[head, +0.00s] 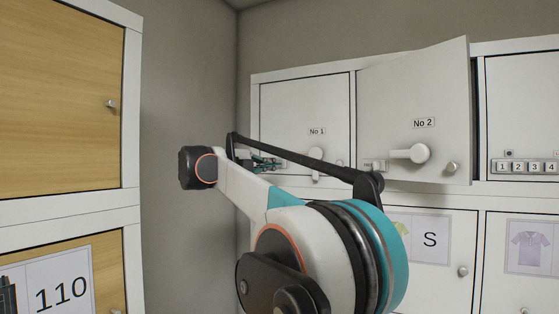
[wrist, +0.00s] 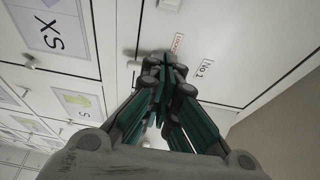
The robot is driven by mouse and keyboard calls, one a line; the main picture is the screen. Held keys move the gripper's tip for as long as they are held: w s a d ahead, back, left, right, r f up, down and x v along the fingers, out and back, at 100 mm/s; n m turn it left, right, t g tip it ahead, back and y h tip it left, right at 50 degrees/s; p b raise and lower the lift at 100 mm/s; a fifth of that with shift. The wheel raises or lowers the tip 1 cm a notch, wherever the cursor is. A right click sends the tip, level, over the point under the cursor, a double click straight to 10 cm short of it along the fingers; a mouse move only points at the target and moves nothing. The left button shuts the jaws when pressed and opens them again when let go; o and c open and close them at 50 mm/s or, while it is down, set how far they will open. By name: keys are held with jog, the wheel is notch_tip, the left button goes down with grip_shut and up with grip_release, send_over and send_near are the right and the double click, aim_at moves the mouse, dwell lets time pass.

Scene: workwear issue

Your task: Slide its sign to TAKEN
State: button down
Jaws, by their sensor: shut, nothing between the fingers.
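The No 1 locker door (head: 290,105) is closed, with an upright white handle (head: 316,178) low on it. My gripper (head: 268,163) is shut and empty, in front of the lower part of the No 1 door. In the wrist view its fingertips (wrist: 165,62) are close to the sign; I cannot tell whether they touch it. In the head view my arm and gripper hide the sign.
The No 2 door (head: 415,90) stands ajar at right, its handle (head: 409,153) turned sideways and a small sign plate (head: 375,165) beside it. Wooden-fronted lockers (head: 60,95) stand at left. A bare grey wall lies between.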

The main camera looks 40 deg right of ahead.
jog(key=d, duration=0.3)
jog(key=d+p, duration=0.1)
jog(key=d, duration=0.2)
jog(key=d+p, duration=0.1)
jog(key=d, duration=0.2)
jog(key=shift+w+d+r, duration=0.1)
jog(key=shift+w+d, duration=0.1)
jog(key=shift+w, duration=0.05)
jog(key=w+p, duration=0.1)
jog(key=w, duration=0.1)
jog(key=w+a+p, duration=0.1)
jog(key=w, duration=0.1)
jog(key=shift+a, duration=0.1)
jog(key=shift+s+d, duration=0.2)
jog(key=shift+w+a, duration=0.15)
